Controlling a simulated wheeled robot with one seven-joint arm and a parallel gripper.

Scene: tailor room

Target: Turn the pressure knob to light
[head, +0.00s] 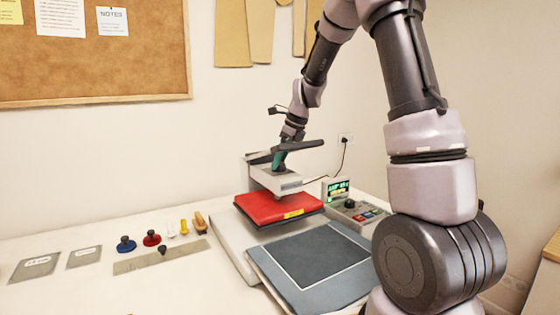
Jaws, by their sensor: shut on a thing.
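A heat press (286,183) stands on the table, with a red upper plate (278,208) raised over a dark lower plate (312,258). My gripper (278,162) reaches down to the top of the press head. It is shut on a small dark knob (280,170) there, which looks like the pressure knob. The green part of the gripper covers much of the knob. The knob's marks and its setting are too small to read in the head view.
A control box (358,213) with a black dial and a lit green display (336,189) stands right of the press. The table's front middle is clear.

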